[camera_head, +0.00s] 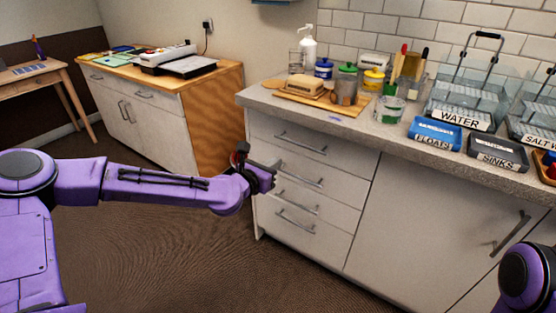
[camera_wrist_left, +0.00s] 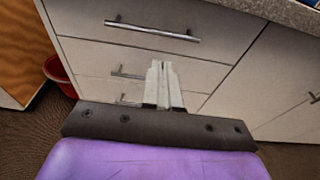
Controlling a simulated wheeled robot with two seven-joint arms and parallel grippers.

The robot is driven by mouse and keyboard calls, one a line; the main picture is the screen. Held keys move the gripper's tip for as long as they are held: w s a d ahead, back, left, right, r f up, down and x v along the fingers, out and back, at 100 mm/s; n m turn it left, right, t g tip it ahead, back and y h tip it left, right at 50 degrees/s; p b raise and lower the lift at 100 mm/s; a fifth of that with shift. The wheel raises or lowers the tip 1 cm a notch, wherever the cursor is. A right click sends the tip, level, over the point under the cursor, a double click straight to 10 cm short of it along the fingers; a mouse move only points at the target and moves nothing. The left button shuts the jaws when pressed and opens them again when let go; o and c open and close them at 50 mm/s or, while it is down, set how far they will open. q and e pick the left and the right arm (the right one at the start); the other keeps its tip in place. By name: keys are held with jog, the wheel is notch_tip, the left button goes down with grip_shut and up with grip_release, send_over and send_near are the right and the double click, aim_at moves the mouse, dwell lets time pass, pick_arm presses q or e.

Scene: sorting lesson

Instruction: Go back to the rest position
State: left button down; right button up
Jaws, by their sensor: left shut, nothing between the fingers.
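My left arm reaches in from the left in the head view, and its gripper (camera_head: 268,178) is in front of the drawers of the white counter (camera_head: 290,165), below the worktop. In the left wrist view the gripper's fingers (camera_wrist_left: 161,84) are together and empty, with drawer fronts and handles behind them. I cannot tell from these views whether the gripper touches the drawers. Of my right arm only a purple part shows at the lower right of the head view; its gripper is out of view.
The worktop holds a blue FLOATS box (camera_head: 435,134), a dark SINKS box (camera_head: 497,152), a WATER tank (camera_head: 463,117) and several jars. A wooden-topped cabinet (camera_head: 150,90) stands behind left. A red bin (camera_wrist_left: 60,75) is on the floor beside the drawers.

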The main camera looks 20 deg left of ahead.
pick_arm(q)
jog(key=s+d+f+m+g+y+p, duration=0.1)
jog(key=s+f+m+g+y+p, duration=0.4)
jog(key=s+f+m, duration=1.45)
jog(key=s+a+f+m+g, duration=0.2)
jog(key=s+a, duration=0.1)
jog(key=s, duration=0.4)
jog(key=s+a+f+m+g+y, duration=0.1)
jog(key=s+a+f+m+g, duration=0.1)
jog(key=s, duration=0.5)
jog(key=s+a+f+m+g+y+p, duration=0.1)
jog(key=s+a+f+m+g, duration=0.1)
jog(key=s, duration=0.5)
jog(key=a+m+g, duration=0.1)
jog(key=a, duration=0.1)
jog(key=shift+a+f, duration=0.3)
jog(key=shift+a, duration=0.05)
